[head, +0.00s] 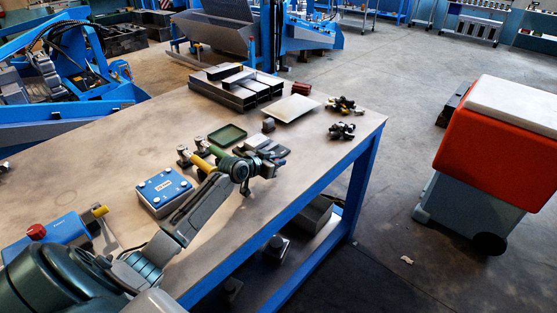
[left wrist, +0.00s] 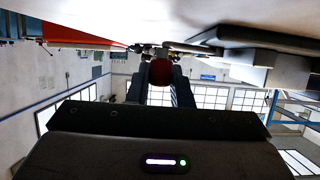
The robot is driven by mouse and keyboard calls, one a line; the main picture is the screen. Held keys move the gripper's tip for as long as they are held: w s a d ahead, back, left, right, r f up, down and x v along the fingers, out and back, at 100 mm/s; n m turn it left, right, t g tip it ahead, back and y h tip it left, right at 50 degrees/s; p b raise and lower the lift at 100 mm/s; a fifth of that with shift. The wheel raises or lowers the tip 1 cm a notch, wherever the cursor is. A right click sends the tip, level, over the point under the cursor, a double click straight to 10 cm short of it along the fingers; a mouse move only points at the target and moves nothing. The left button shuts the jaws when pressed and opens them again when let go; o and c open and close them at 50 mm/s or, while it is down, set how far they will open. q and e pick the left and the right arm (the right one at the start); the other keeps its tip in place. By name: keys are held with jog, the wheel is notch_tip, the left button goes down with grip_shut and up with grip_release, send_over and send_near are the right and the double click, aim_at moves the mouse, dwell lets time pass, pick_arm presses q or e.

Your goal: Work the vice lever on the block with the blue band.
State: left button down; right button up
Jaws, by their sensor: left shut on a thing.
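My left gripper (head: 269,167) is over the table, at the right end of my arm, beside a low grey vice-like block (head: 262,144). In the left wrist view, its two dark fingers (left wrist: 160,80) are shut on a dark red round knob (left wrist: 160,72). The knob is hidden in the head view. I cannot make out a blue band on the grey block, nor how the lever runs from the knob. A flat dark grey piece (head: 279,152) shows just behind the gripper. My right gripper is not in view.
A green tray (head: 227,135), a pale plate (head: 291,109), dark metal bars (head: 236,91) and black clamp-like parts (head: 341,130) lie farther back. The right table edge is close.

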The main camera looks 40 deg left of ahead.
pick_arm(q)
jog(key=shift+r, duration=0.1)
jog(key=c, duration=1.3)
grip_release()
jog(key=shift+w, duration=0.15)
jog(key=shift+a+f, duration=0.1)
jog(key=shift+f, duration=0.1)
jog(key=shift+s+r, duration=0.1)
jog(key=shift+s, duration=0.15)
jog(key=b+v, duration=0.1)
jog(key=v, duration=0.7)
jog(key=shift+s+a+r+b, duration=0.15)
jog(key=shift+s+b, duration=0.2)
jog(key=shift+b, duration=0.05)
jog(key=shift+s+r, duration=0.35)
jog(key=shift+s, duration=0.3)
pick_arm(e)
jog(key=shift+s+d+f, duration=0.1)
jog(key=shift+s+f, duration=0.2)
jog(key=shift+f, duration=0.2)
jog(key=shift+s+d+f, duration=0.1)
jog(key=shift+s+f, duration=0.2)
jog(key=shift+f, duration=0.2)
